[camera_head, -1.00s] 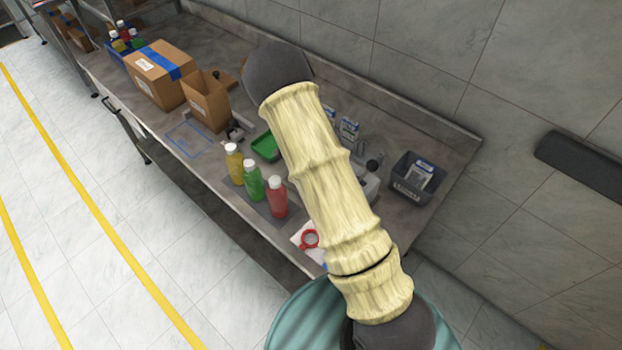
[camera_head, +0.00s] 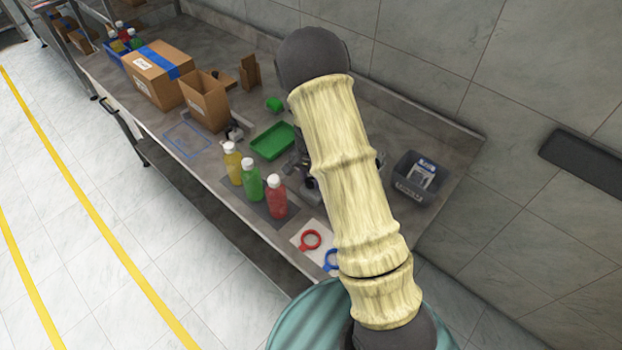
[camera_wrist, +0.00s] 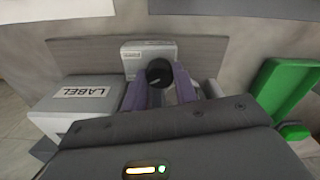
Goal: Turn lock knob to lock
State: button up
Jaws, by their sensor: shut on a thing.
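The lock knob (camera_wrist: 160,73) is a round black knob with a pale mark, on the front of a light grey housing (camera_wrist: 148,50) in the wrist view. The purple fingers of my gripper (camera_wrist: 161,79) stand on either side of the knob, shut on it. Part of the knob's lower side is hidden between the fingers. In the head view my arm covers the knob and most of the cap feeder.
A green tray (camera_head: 273,141) and yellow, green and red bottles (camera_head: 276,197) are left of my arm. A dark bin (camera_head: 418,183) is on the right.

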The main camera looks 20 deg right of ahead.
aim_at(310, 180)
jog(key=shift+w+r+n, duration=0.1)
jog(key=shift+n, duration=0.2)
jog(key=o, duration=1)
jog(key=shift+c, duration=0.2)
notch_tip(310, 180, up, 17)
jog(key=b, duration=0.1)
jog(key=shift+r+b, duration=0.15)
jog(key=shift+b, duration=0.25)
jog(key=s+f+n+t, duration=0.1)
jog(key=s+n, duration=0.7)
jog(key=s, duration=1)
jog(key=shift+s+f+t, duration=0.15)
jog(key=shift+s+t, duration=0.2)
jog(key=shift+t, duration=0.45)
